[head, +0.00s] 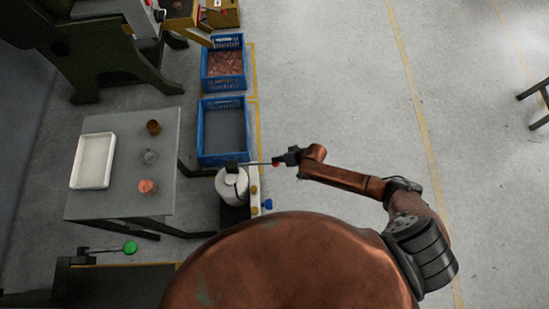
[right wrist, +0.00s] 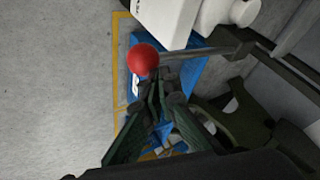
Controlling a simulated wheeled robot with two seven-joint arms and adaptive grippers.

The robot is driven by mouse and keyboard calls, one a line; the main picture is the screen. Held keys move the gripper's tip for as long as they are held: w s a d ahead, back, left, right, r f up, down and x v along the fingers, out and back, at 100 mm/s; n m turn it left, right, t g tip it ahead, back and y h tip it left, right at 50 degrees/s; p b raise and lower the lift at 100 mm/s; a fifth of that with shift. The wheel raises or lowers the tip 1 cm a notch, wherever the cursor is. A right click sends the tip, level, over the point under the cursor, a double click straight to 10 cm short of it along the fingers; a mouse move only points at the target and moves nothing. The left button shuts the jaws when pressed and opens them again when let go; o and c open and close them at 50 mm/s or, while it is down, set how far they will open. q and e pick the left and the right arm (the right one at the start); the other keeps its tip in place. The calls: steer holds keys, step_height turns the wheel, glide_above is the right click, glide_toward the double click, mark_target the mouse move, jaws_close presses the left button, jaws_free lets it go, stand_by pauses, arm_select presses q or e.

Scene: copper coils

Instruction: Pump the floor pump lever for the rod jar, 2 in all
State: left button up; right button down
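A lever (head: 255,163) with a red knob (head: 275,164) reaches right from a white-topped unit (head: 232,186) beside the table. In the right wrist view the red knob (right wrist: 143,58) sits at my fingertips, with the metal lever rod (right wrist: 205,52) running right from it. My right gripper (head: 283,158) is at the knob end of the lever. In the right wrist view its fingers (right wrist: 157,84) are drawn close together, tips against or just beside the knob, which is not clearly between them. A second lever with a green knob (head: 130,247) is at lower left. My left gripper is out of view.
A grey table (head: 115,204) carries a white tray (head: 93,161), a brown cup (head: 153,127), a grey item (head: 148,156) and a copper item (head: 147,186). Blue crates (head: 201,140) (head: 205,78) stand behind the lever.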

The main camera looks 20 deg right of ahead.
steer(key=shift+a+r+p, duration=0.15)
steer(key=shift+r+p, duration=0.55)
steer(key=shift+r, duration=0.25)
steer(key=shift+a+r+p, duration=0.15)
steer(key=shift+r+p, duration=0.5)
steer(key=shift+r, duration=0.25)
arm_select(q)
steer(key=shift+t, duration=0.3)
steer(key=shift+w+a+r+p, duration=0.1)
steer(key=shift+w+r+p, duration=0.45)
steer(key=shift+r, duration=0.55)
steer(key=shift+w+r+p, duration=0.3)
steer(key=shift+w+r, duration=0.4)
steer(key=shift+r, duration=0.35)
arm_select(e)
steer(key=shift+w+a+r, duration=0.1)
steer(key=shift+a+r, duration=0.05)
steer(key=shift+r, duration=0.85)
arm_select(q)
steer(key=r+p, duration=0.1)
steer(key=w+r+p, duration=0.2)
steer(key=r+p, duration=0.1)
arm_select(e)
steer(key=r, duration=0.5)
steer(key=shift+w+a, duration=0.1)
steer(key=shift+a, duration=0.25)
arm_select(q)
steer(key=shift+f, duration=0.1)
arm_select(e)
steer(key=shift+f, duration=0.1)
